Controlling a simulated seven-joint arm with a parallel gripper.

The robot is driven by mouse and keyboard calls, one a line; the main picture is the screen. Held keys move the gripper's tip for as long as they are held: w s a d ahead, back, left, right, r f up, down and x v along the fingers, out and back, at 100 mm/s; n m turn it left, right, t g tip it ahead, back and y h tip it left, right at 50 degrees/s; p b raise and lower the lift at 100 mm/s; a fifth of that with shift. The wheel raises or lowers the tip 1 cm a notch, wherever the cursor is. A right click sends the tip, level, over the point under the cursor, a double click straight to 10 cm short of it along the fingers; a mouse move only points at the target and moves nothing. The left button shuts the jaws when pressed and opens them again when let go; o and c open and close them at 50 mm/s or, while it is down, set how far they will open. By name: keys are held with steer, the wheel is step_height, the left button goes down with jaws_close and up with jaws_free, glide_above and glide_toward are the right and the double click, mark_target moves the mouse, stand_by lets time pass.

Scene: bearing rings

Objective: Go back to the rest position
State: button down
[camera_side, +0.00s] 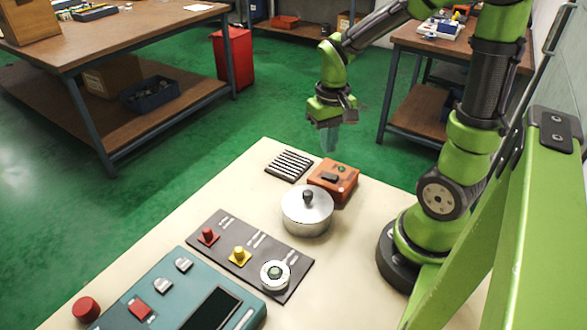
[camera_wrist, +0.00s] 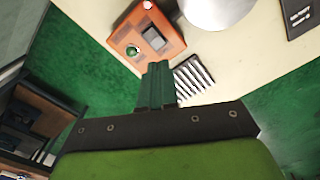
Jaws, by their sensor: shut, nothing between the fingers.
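My gripper (camera_side: 329,138) hangs in the air beyond the far edge of the cream table, pointing down. It is shut and empty. In the wrist view its fingers (camera_wrist: 158,75) are together, with the orange box and the striped pad beyond them. On the table, a dark board (camera_side: 222,243) carries a red peg (camera_side: 207,236), a yellow peg (camera_side: 239,256) and a pale ring (camera_side: 266,280) around a green-topped peg (camera_side: 275,272).
An orange box (camera_side: 342,176), a striped black pad (camera_side: 281,170) and a silver lidded pot (camera_side: 306,218) stand at the table's far end. A teal panel (camera_side: 170,270) and a red knob (camera_side: 86,309) are near the front. The air around my gripper is clear.

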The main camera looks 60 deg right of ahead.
steer(key=shift+a, duration=0.2)
steer(key=s+a+r+n+t+y, duration=0.2)
steer(key=a+r+t, duration=0.5)
steer(key=a+r, duration=0.4)
steer(key=shift+s+a+r, duration=0.35)
steer(key=shift+s+r, duration=0.05)
steer(key=shift+r, duration=0.5)
